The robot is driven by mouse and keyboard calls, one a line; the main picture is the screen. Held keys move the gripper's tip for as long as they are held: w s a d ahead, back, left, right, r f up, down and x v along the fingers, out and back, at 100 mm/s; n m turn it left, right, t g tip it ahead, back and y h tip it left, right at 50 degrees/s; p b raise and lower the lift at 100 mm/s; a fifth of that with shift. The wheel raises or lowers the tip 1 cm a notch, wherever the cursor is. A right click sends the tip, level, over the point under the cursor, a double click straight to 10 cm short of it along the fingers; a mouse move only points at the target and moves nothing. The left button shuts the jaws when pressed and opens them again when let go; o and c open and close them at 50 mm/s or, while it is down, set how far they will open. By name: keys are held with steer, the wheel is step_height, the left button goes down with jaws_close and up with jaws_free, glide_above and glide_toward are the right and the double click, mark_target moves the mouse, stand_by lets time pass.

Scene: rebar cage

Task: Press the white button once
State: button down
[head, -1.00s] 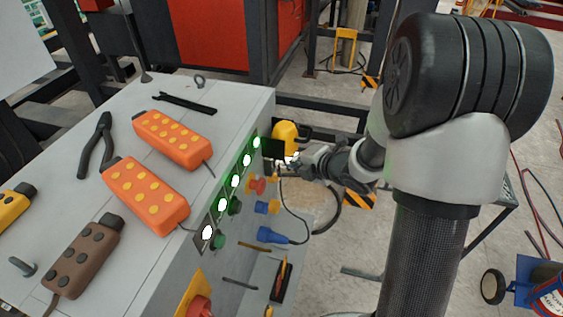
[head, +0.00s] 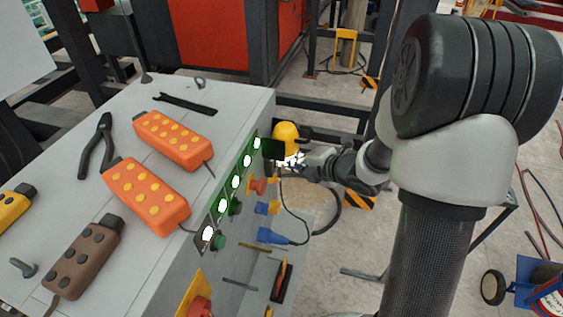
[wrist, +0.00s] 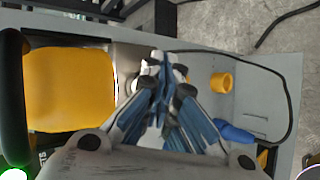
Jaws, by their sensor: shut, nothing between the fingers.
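A small white round piece (wrist: 148,68), which looks like the white button, shows beside my fingertips in the wrist view, partly covered by them. I cannot tell whether they touch it. My gripper (wrist: 163,60) is shut and empty, its fingertips together in front of the grey panel. In the head view my gripper (head: 292,160) is at the far end of the control box's side face, below a yellow piece (head: 286,135). The button is not clear in the head view.
The grey control box (head: 235,97) carries orange pendants (head: 150,195), pliers (head: 98,143) and a brown pendant (head: 84,257). Its side face has a row of lit lamps (head: 235,182), a blue plug (head: 270,236) and a looping black cable (head: 338,205). A large yellow block (wrist: 70,90) is left of my gripper.

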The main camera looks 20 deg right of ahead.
steer(key=shift+s+d, duration=0.25)
steer(key=shift+d, duration=0.1)
steer(key=shift+s+d+p, duration=0.2)
steer(key=shift+s+d, duration=0.5)
steer(key=shift+d, duration=0.35)
steer(key=shift+s+d+p, duration=0.2)
steer(key=shift+s+d, duration=0.5)
steer(key=shift+d, duration=0.35)
step_height(320, 180, up, 7)
steer(key=d+m+h, duration=0.2)
steer(key=m+h, duration=0.3)
steer(key=s+a+r+m+g+h, duration=0.2)
steer(key=s+r+m+h, duration=0.1)
steer(key=s+r+m, duration=0.5)
steer(key=s+a+m+g+y, duration=0.1)
steer(key=s+a+m+g, duration=0.1)
steer(key=s+a+m, duration=0.3)
steer(key=s+a+f+m+g+y, duration=0.1)
steer(key=s+a+m, duration=0.4)
steer(key=s, duration=0.8)
steer(key=shift+s+a+f+m+g+y, duration=0.15)
steer(key=shift+a+m+g+y, duration=0.4)
steer(key=shift+a, duration=0.7)
